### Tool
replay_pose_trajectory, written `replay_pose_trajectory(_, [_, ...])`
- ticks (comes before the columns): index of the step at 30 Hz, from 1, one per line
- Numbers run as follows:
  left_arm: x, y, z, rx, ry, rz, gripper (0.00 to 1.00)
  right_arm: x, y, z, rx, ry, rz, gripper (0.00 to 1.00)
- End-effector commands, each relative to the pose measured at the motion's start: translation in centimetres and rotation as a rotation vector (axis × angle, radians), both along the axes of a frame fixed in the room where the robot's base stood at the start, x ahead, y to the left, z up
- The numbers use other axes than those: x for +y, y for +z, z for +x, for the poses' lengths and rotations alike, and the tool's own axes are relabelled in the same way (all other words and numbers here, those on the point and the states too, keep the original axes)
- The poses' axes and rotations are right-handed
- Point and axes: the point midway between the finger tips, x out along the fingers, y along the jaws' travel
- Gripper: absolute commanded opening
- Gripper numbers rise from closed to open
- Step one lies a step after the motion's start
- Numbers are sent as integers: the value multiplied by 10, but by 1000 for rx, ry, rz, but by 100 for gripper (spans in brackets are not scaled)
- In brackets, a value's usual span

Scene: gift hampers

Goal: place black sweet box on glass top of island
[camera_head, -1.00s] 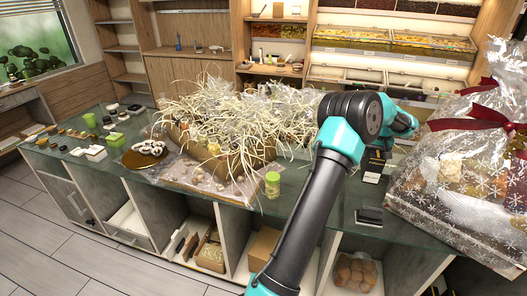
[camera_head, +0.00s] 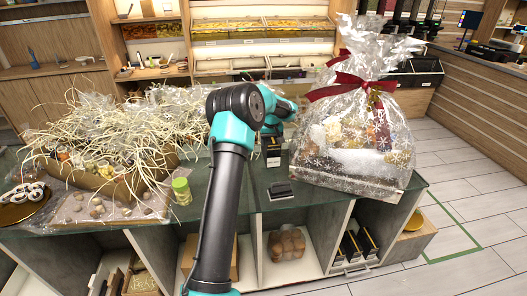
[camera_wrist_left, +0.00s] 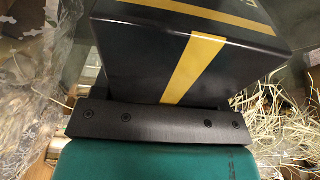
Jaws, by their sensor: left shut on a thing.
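The black sweet box (camera_head: 272,158), with gold trim and a pale label, is upright over the glass top (camera_head: 345,207) of the island, left of the wrapped hamper. I cannot tell whether its base touches the glass. My left gripper (camera_head: 274,132) is shut on the box from above; its fingertips are mostly hidden in the head view. In the left wrist view the box (camera_wrist_left: 140,55) fills the middle, black with a gold band, against the dark gripper bar (camera_wrist_left: 160,120). My right gripper is not in view.
A snowflake-wrapped hamper (camera_head: 345,150) with a red bow stands close right of the box. A green-lidded jar (camera_head: 181,191) and a straw-filled open hamper (camera_head: 100,185) stand to the left. Shelves below hold goods.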

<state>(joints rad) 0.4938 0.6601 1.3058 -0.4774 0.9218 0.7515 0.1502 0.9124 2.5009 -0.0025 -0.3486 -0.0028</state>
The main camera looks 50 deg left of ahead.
Motion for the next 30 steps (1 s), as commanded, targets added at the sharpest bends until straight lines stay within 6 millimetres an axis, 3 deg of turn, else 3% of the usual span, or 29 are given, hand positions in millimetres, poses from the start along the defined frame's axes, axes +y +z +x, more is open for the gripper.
replay_pose_trajectory(12, [0, -8, 0, -1, 1, 0, 32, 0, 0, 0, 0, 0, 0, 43])
replay_pose_trajectory(22, [1, -50, 0, 0, 0, 0, 32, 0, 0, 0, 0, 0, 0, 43])
replay_pose_trajectory(30, [0, -56, 0, -2, 1, 1, 32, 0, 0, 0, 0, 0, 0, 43])
